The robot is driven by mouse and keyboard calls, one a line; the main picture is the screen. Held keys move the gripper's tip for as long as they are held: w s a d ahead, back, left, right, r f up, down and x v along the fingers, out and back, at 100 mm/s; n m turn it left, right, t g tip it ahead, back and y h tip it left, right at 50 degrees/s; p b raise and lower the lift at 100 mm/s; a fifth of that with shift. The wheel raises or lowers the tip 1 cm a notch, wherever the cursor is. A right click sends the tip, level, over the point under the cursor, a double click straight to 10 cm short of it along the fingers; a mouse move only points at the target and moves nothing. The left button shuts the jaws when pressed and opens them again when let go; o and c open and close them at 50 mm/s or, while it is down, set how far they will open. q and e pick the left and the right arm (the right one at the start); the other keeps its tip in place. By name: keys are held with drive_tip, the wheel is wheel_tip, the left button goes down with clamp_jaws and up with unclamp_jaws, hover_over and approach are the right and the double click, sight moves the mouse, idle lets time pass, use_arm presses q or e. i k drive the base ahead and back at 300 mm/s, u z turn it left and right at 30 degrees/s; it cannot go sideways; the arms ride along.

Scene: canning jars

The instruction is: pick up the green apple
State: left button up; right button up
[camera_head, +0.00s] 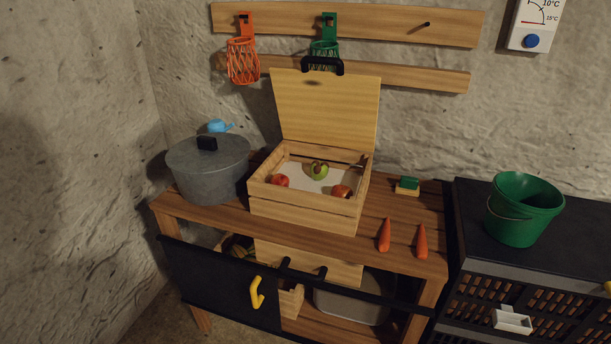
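The green apple (319,170) lies inside an open wooden crate (303,214), towards the back middle on a white lining. A red apple (280,181) lies at the left in the same crate. A reddish-brown round item (341,191) lies at the front right of it. The crate's lid (327,108) stands raised at the back. Neither of my grippers can be made out in the head view.
A grey lidded pot (207,168) stands left of the crate on the wooden table (340,241). Two carrots (385,235) and a green-topped sponge (407,186) lie to its right. A green bucket (521,211) stands on a black cabinet at the right.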

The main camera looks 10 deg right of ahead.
sight(319, 170)
drive_tip(key=z, duration=4.25)
drive_tip(key=k, duration=1.9)
drive_tip(key=u, duration=0.1)
